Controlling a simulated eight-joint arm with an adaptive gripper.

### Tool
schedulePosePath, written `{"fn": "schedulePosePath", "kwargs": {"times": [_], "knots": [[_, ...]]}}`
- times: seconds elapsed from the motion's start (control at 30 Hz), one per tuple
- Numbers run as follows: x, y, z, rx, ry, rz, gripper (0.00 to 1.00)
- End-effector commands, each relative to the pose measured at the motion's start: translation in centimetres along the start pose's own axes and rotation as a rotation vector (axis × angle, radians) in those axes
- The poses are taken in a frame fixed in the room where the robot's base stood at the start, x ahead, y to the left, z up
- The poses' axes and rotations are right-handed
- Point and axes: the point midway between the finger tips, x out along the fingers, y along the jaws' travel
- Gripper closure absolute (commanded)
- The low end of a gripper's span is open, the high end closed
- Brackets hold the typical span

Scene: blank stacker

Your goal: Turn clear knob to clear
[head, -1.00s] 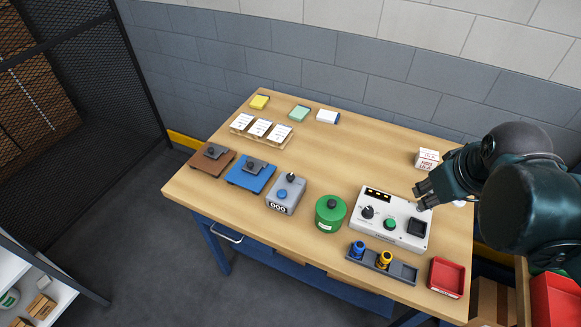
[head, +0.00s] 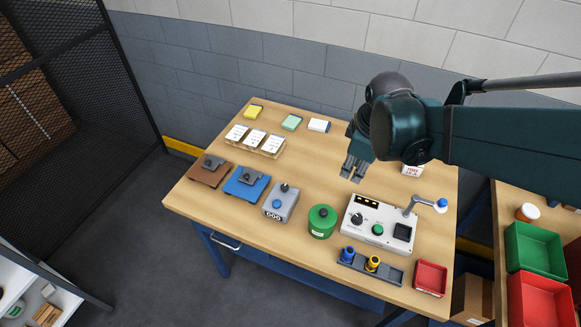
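The white control unit (head: 381,237) stands at the right of the bench with a dark display at its top left. A black knob (head: 357,218) is on its left part, beside a green button (head: 378,230). A grey counter box (head: 281,203) to the left also has a small black knob (head: 284,187) and a blue button. Labels are too small to read, so I cannot tell which knob is marked clear. My gripper (head: 352,178) hangs above the bench behind the white unit, fingers down and a little apart, empty and touching neither knob.
A grey arm with a blue tip (head: 440,204) rises at the white unit's right. A green round canister (head: 321,221) stands between the two boxes. A rack with blue and yellow pieces (head: 382,267) and a red tray (head: 431,277) lie in front.

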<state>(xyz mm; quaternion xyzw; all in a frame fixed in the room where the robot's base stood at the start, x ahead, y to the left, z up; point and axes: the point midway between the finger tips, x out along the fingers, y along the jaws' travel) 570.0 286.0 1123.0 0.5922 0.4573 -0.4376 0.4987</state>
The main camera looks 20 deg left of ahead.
Motion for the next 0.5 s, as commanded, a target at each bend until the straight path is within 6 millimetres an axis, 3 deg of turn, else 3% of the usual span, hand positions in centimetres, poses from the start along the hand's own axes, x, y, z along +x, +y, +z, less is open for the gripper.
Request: {"fn": "schedulePosePath", "kwargs": {"times": [0.5], "knots": [[3.0,-1.4,-10.0,-0.418,-0.024,-0.111,0.77]]}}
